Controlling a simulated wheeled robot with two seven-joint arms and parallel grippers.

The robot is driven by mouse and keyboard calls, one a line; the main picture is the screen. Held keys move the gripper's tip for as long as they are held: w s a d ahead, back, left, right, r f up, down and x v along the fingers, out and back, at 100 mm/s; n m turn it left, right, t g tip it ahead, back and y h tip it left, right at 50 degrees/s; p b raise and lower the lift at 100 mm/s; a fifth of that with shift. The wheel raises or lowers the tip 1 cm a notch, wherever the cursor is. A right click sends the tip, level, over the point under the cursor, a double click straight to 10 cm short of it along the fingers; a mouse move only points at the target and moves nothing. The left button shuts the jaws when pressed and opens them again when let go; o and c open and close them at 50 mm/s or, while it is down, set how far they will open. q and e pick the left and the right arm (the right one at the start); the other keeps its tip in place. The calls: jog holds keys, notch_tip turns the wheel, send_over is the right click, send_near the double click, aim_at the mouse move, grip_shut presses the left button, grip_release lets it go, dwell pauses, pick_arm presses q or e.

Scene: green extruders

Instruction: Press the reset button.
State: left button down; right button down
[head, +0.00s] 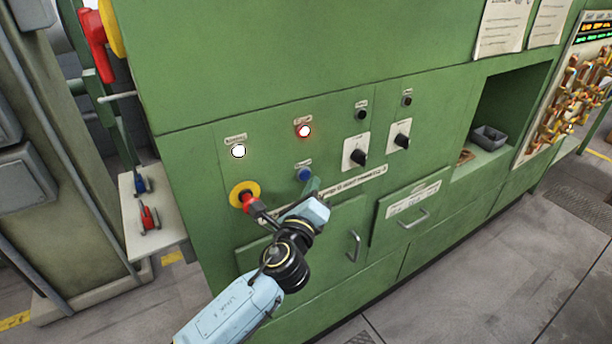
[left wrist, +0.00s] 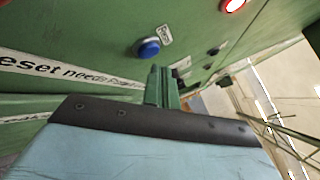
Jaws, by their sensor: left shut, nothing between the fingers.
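The blue button (head: 304,174) sits on the green machine panel, under a small label. It also shows in the left wrist view (left wrist: 148,48), standing proud of the panel, with a small white label beside it. My left gripper (head: 313,187) is shut and empty, its narrow green fingers just below and right of the button in the head view. In the left wrist view the fingertips (left wrist: 161,76) lie just below the button; whether they touch the panel cannot be told. My right gripper is in neither view.
A red emergency knob on a yellow disc (head: 244,196) is left of my gripper. Two lit lamps (head: 304,131) and two black rotary switches (head: 358,157) are on the panel. A text strip (head: 345,189) and drawer handles (head: 354,247) lie below.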

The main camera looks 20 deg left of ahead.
pick_arm(q)
jog(key=shift+w+a, duration=0.1)
jog(key=shift+a, duration=0.05)
dwell(0.6)
jog(key=shift+w+a, duration=0.2)
jog(key=shift+w+a, duration=0.2)
jog(key=shift+a, duration=0.15)
dwell(0.7)
dwell(0.3)
jog(key=shift+s+d, duration=0.5)
jog(key=shift+d, duration=0.15)
jog(key=s+d, duration=0.1)
jog(key=d, duration=0.1)
jog(key=s+d, duration=0.2)
dwell(0.4)
